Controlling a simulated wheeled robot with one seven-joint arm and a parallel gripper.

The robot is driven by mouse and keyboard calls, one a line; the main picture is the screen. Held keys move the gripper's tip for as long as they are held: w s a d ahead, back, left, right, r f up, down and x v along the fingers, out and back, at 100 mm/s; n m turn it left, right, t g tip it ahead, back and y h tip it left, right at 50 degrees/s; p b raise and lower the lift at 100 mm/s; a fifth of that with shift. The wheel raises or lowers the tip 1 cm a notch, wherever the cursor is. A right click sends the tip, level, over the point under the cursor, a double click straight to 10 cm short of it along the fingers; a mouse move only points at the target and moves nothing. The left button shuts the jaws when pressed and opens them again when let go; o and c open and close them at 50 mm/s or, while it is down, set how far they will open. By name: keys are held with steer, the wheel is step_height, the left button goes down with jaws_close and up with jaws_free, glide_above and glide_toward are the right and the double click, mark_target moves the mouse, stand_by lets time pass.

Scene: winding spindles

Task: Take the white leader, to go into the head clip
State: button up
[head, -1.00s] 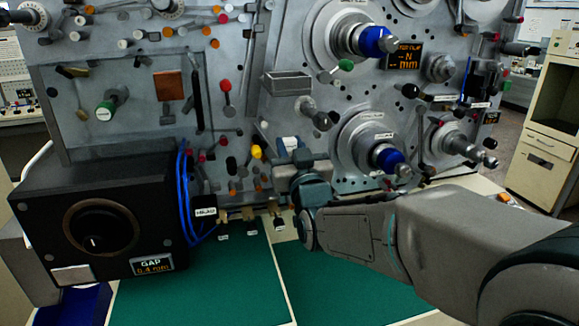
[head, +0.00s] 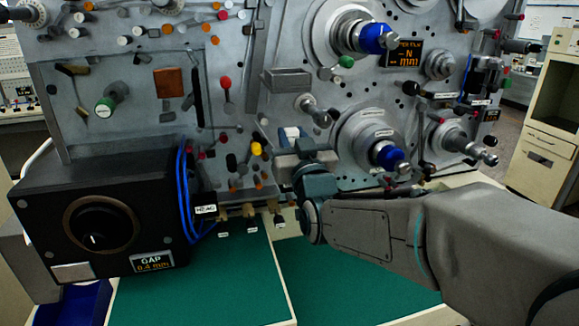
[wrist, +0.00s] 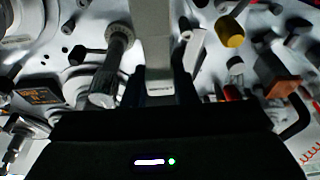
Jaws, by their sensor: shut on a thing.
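My gripper (head: 291,142) is in front of the upright grey machine panel, near its lower middle. Its fingers are shut on the white leader (wrist: 152,40), a pale flat strip that runs up between the dark fingers in the wrist view. In the head view only a small white part of the leader (head: 291,131) shows above my gripper. The clip labelled HEAD (head: 206,210) is at the panel's lower edge, left of and below my gripper and apart from it. Whether that clip's jaws are open is too small to tell.
Two more labelled clips, one in the middle (head: 249,211) and one on the right (head: 278,218), sit beside the head clip. A black GAP box (head: 60,215) with blue cables stands at the left. Blue-capped spindles (head: 388,157) project on the right. The green mat (head: 200,285) is clear.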

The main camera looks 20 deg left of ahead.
steer(key=s+d+b, duration=0.2)
steer(key=s+d, duration=0.3)
steer(key=s, duration=0.4)
steer(key=shift+d+b, duration=0.3)
steer(key=shift+b, duration=0.1)
stand_by(0.4)
